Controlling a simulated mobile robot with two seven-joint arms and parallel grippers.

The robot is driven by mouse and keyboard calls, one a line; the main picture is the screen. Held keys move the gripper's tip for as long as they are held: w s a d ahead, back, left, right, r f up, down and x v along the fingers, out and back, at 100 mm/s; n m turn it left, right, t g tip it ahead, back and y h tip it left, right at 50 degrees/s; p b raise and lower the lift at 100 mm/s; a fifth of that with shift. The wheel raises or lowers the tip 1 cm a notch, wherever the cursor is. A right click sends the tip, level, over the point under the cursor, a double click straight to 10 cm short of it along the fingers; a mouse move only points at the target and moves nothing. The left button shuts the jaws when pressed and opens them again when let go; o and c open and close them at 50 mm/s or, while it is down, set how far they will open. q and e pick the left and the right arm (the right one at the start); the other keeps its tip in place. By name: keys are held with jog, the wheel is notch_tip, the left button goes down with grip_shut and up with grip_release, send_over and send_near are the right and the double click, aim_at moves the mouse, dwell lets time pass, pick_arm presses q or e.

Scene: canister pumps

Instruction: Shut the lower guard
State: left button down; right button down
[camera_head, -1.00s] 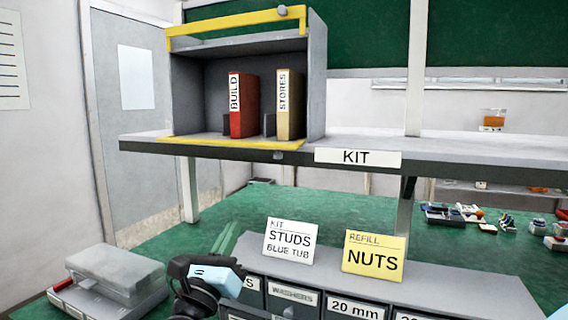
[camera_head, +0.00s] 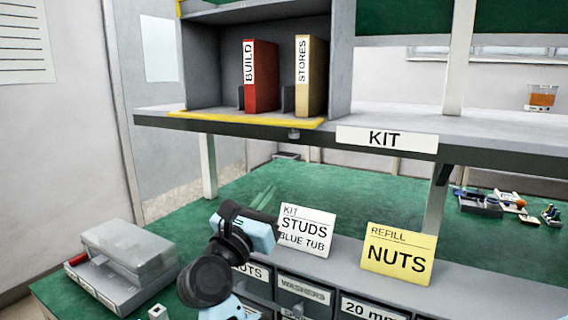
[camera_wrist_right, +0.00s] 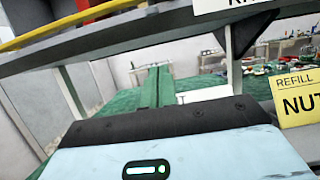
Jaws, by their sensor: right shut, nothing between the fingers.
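The lower guard (camera_head: 247,122) is a yellow-edged flap at the foot of the grey cabinet. It appears to lie flat along the shelf's front edge, with a small grey knob (camera_head: 294,134) below it. The cabinet front is open and the binders show. My right gripper (camera_head: 264,197) is below the shelf, in front of it, apart from the guard. Its green fingers are together and empty, also in the right wrist view (camera_wrist_right: 157,85). A yellow strip (camera_wrist_right: 75,22) crosses the upper left there. My left gripper is not in view.
A red binder (camera_head: 262,78) and a tan binder (camera_head: 311,78) stand in the cabinet. The STUDS card (camera_head: 306,230) and NUTS card (camera_head: 398,253) stand on the drawer unit, right of my right arm. A grey case (camera_head: 128,255) lies at left. Green bench behind is mostly clear.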

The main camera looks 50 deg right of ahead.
jog(key=w+d+r+p, duration=0.2)
jog(key=d+r+p, duration=0.1)
jog(key=d+r, duration=0.4)
jog(key=shift+w+d+p, duration=0.2)
jog(key=shift+d+p, duration=0.1)
jog(key=shift+d, duration=0.5)
jog(key=shift+w+r, duration=0.1)
jog(key=shift+r, duration=0.05)
jog(key=shift+a+r+y+p, duration=0.15)
jog(key=shift+r+y+p, duration=0.1)
jog(key=shift+y+p, duration=0.2)
